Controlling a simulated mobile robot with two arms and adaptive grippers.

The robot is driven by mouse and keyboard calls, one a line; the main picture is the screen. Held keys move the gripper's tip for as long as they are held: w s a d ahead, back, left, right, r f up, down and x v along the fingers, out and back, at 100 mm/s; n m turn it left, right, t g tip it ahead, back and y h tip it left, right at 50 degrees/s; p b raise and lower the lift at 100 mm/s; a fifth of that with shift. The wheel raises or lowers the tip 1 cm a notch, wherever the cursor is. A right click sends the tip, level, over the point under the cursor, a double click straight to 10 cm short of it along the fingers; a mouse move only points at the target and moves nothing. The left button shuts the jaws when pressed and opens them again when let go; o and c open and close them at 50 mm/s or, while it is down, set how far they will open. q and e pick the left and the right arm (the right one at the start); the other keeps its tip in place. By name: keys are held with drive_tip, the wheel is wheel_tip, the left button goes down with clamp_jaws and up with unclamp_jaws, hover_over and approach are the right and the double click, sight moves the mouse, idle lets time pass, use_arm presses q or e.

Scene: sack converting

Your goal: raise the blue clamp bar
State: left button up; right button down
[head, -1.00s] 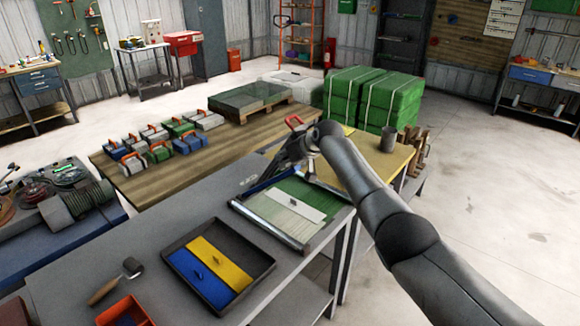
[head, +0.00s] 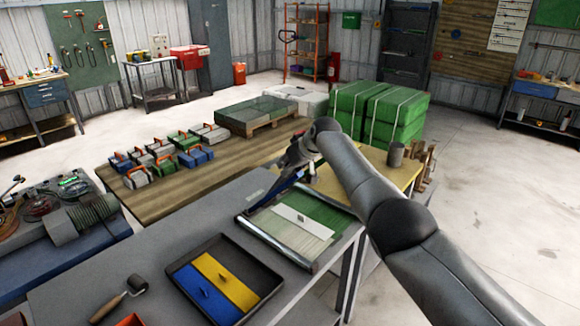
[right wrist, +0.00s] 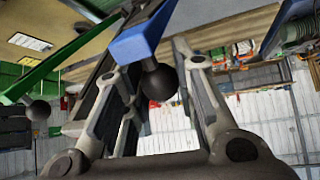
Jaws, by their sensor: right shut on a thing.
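The blue clamp bar (head: 274,194) runs along the far left edge of the frame (head: 314,262) that holds green and pale sheets (head: 302,222). Its right end is tilted up off the frame. My right gripper (head: 300,158) is at that raised end, partly hidden by my own arm. In the right wrist view the bar's blue end (right wrist: 143,36) carries a black ball knob (right wrist: 159,82). The knob sits between the fingers of my right gripper (right wrist: 155,95), which is shut on it. My left gripper is not in view.
A green bar (right wrist: 32,82) with another black knob shows at the left in the wrist view. A grey cup (head: 395,154) stands behind my right arm.

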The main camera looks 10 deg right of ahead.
drive_tip(key=shift+r, duration=0.15)
drive_tip(key=c, duration=1.4)
unclamp_jaws()
drive_tip(key=shift+w, duration=0.1)
drive_tip(key=shift+c, duration=0.2)
drive_tip(key=o, duration=0.3)
drive_tip(key=v, duration=1.2)
drive_tip(key=shift+f, duration=0.25)
